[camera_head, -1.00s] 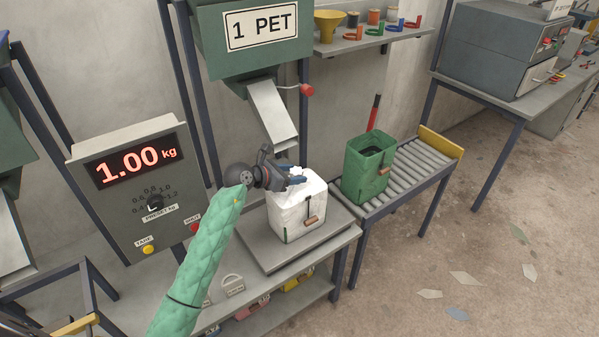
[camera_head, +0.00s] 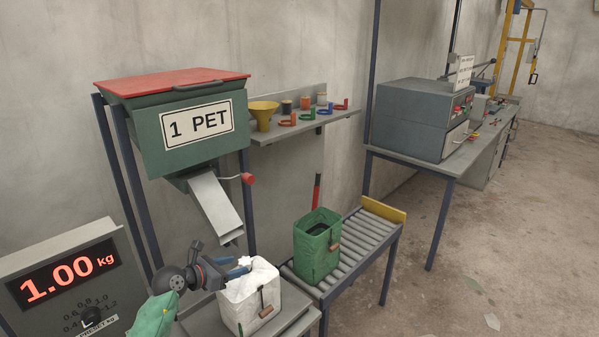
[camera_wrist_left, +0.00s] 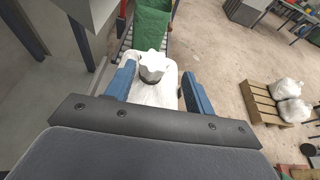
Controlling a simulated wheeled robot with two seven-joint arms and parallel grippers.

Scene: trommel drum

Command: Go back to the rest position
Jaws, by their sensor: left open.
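My left gripper (camera_head: 236,271) is at the lower left of the head view, beside the top of a full white bag (camera_head: 252,297). The bag stands upright on the scale platform (camera_head: 305,323), under the chute of the hopper marked 1 PET. In the left wrist view the two blue fingers (camera_wrist_left: 157,85) are spread wide, with the white bag's gathered top (camera_wrist_left: 152,66) between and beyond them. They look apart from the bag's neck. My right gripper is not in view.
The scale display (camera_head: 64,275) reads 1.00 kg. A green open bag (camera_head: 318,255) stands on the roller conveyor (camera_head: 377,230) beside the scale. The hopper (camera_head: 185,130) and its metal chute (camera_head: 215,205) are above. A pallet (camera_wrist_left: 262,104) with white sacks lies right in the wrist view.

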